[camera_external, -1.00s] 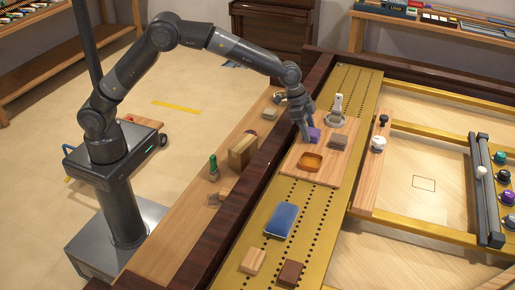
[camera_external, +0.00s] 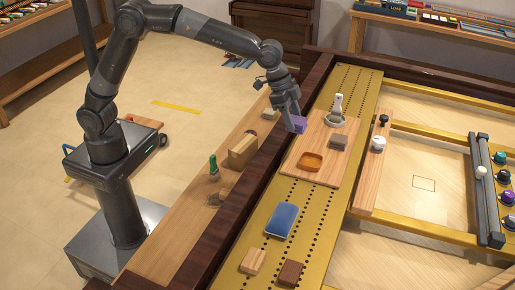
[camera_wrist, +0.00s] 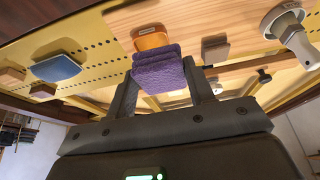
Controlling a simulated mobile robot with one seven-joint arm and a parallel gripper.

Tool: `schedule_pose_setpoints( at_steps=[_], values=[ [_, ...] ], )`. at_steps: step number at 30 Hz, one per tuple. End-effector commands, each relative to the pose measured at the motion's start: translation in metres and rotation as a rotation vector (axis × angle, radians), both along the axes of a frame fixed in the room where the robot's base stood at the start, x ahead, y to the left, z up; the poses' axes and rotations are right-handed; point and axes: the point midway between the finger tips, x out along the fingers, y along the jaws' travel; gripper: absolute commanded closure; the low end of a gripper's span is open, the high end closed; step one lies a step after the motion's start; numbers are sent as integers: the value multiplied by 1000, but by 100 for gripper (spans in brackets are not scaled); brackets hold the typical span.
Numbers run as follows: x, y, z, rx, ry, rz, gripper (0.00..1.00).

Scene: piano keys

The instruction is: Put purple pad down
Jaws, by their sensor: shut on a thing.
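The purple pad (camera_external: 298,124) is a small fuzzy block. My gripper (camera_external: 292,119) is shut on it and holds it near the dark wooden rail, left of the light wooden board (camera_external: 298,172). Its height above the rail is hard to tell. In the wrist view the purple pad (camera_wrist: 158,76) sits between the two fingers and partly covers the orange tray (camera_wrist: 150,38). The orange tray (camera_external: 310,161) lies on the board and looks empty.
A grey-brown block (camera_external: 338,142) and a white pestle-like tool in a dish (camera_external: 337,118) stand on the board. A blue pad (camera_external: 282,220) and two small blocks lie on the gold plate. The dark rail (camera_external: 215,213) runs beside it. A wooden box (camera_external: 242,151) and green-handled tool (camera_external: 213,167) are on the bench.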

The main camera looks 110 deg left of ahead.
Motion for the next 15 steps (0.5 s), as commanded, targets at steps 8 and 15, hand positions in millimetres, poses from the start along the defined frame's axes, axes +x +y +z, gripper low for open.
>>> schedule_pose_setpoints(
  at_steps=[8, 15],
  values=[
    [0, -4, 17, 1, -4, 0, 74],
    [-2, -16, 46, 0, 2, -8, 74]
  ],
)
